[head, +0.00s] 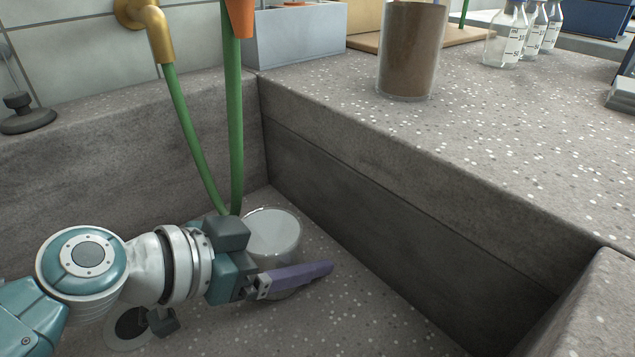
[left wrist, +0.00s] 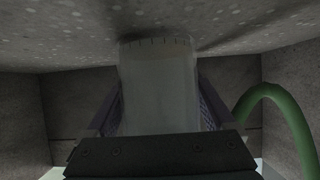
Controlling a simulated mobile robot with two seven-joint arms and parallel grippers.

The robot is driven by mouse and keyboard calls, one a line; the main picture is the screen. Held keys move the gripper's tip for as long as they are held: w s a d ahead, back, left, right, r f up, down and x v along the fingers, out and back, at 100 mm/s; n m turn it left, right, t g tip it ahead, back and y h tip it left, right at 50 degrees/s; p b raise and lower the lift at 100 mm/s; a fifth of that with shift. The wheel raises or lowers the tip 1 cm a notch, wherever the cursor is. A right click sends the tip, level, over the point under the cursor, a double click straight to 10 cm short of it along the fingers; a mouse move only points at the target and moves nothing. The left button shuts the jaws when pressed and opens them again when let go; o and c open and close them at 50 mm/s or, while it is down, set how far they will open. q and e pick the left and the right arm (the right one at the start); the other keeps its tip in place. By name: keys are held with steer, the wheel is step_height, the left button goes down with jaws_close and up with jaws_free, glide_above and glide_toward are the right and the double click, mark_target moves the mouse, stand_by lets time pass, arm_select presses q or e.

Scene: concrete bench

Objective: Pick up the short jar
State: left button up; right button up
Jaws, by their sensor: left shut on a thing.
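The short jar (head: 272,232) is a clear, cylindrical glass vessel low in the sink basin near its back corner. My left gripper (head: 290,277) reaches in from the left and is shut on the jar, with a purple finger along its near side. In the left wrist view the jar (left wrist: 160,90) stands between the two fingers, one on each side. I cannot tell whether the jar touches the basin floor. My right gripper is not in view.
Stone basin walls (head: 400,220) rise on the right and back. A green hose (head: 235,120) hangs down close behind the jar. A tall jar of brown powder (head: 411,50) and several glass bottles (head: 505,38) stand on the speckled counter. A dark drain (head: 130,325) lies below my arm.

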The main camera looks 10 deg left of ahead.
arm_select(q)
jaws_close()
steer(key=shift+r, duration=0.15)
